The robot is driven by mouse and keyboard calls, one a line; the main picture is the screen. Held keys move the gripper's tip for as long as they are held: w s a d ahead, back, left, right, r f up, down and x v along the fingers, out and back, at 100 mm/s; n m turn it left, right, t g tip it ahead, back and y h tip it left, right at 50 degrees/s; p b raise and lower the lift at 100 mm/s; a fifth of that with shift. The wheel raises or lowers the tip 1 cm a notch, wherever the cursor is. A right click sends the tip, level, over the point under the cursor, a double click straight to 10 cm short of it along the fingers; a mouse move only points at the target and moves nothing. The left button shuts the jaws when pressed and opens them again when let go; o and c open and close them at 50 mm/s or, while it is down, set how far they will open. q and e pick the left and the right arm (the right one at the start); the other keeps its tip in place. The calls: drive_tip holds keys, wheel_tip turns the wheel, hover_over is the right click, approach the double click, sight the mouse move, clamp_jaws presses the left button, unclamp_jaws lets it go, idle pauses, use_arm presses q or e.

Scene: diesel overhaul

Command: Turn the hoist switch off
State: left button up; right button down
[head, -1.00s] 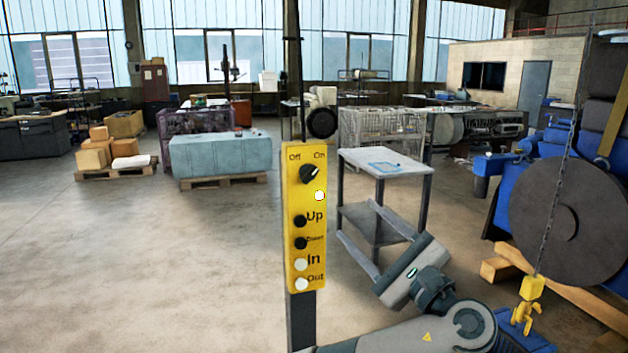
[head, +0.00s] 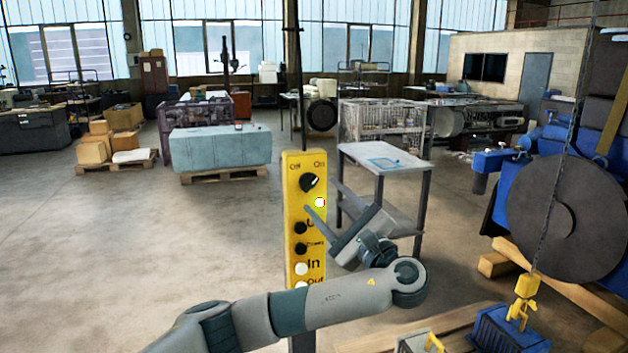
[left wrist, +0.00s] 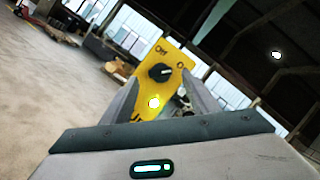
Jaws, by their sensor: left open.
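The yellow hoist control box (head: 291,215) stands upright on a post in the middle of the head view. Its black rotary switch (head: 309,182) sits near the top between the Off and On labels, its pale mark pointing up right toward On. A lit round lamp (head: 319,202) is just below it. My left gripper (head: 326,198) is open and empty at the right side of the box, its fingers pointing toward it. In the left wrist view, the switch (left wrist: 160,72) shows between the two spread fingers, apart from them. My arm and gripper partly hide the lower labels. My right gripper is out of view.
Black and white buttons (head: 301,248) line the box below the switch. A grey cart (head: 400,158) stands behind my gripper. A yellow hoist hook (head: 524,300) hangs on a chain at the right, beside a blue engine (head: 500,160). The floor at left is open.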

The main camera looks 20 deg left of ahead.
sight(311, 185)
use_arm(q)
drive_tip(key=p+x, duration=0.1)
drive_tip(key=x, duration=0.3)
drive_tip(key=shift+r, duration=0.1)
drive_tip(key=shift+w+a+p, duration=0.4)
drive_tip(key=shift+w+a, duration=0.05)
drive_tip(key=shift+a, duration=0.1)
drive_tip(key=c, duration=1)
